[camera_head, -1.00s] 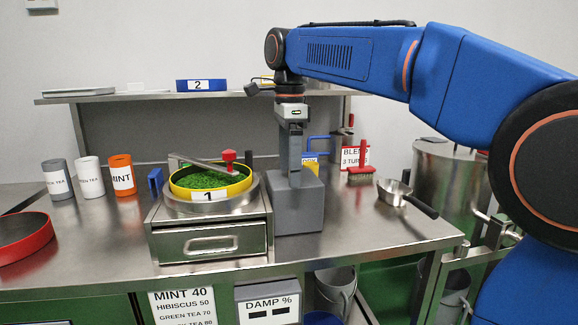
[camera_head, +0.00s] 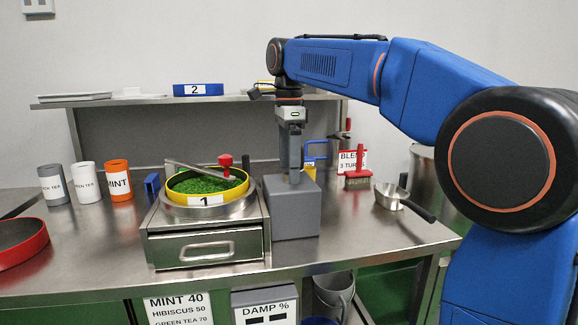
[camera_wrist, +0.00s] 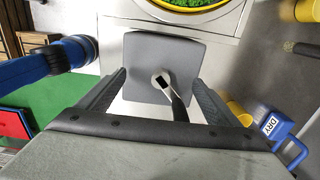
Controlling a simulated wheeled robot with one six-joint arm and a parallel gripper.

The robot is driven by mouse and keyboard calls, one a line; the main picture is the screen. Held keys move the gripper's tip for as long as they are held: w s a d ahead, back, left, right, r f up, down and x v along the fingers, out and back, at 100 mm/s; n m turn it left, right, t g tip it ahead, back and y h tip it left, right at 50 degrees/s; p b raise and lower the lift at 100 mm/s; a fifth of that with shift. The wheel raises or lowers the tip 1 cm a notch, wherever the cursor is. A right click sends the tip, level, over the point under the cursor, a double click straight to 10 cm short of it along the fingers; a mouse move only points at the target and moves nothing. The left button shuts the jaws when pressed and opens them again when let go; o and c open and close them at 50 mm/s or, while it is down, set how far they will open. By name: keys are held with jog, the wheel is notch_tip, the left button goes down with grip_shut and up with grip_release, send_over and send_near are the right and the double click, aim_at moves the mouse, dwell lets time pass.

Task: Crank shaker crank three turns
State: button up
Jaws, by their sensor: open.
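The shaker is a steel cabinet (camera_head: 163,246) with a drawer. On it sits a yellow-rimmed sieve (camera_head: 243,187) labelled 1, full of green leaf. A grey bar with a red knob (camera_head: 225,160) crosses the sieve. A grey box (camera_head: 292,215) stands against the cabinet's right side. In the wrist view, the box top (camera_wrist: 185,52) carries a small round hub with a grey crank arm (camera_wrist: 178,104) reaching toward my gripper. My gripper (camera_head: 292,178) points down over the box, open. Its fingers (camera_wrist: 160,80) appear either side of the crank arm, with gaps; height above the box is unclear.
Tea canisters (camera_head: 86,185) and a red-rimmed tray (camera_head: 22,243) are at left. A shelf (camera_head: 130,99) runs behind.

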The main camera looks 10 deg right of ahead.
jog(key=shift+w+d, duration=0.2)
jog(key=shift+w, duration=0.65)
jog(key=shift+w+d, duration=0.25)
jog(key=shift+w, duration=0.65)
jog(key=shift+w+d, duration=0.2)
jog(key=shift+w, duration=0.65)
jog(key=shift+s+d, duration=0.3)
jog(key=shift+c, duration=0.8)
jog(key=s, duration=0.5)
jog(key=shift+d, duration=0.35)
grip_shut()
jog(key=s+a, duration=0.3)
jog(key=shift+a, duration=0.1)
jog(key=a, duration=0.3)
jog(key=shift+w+a, duration=0.1)
jog(key=shift+a, duration=0.15)
jog(key=shift+w+a, duration=0.45)
jog(key=shift+a, duration=0.25)
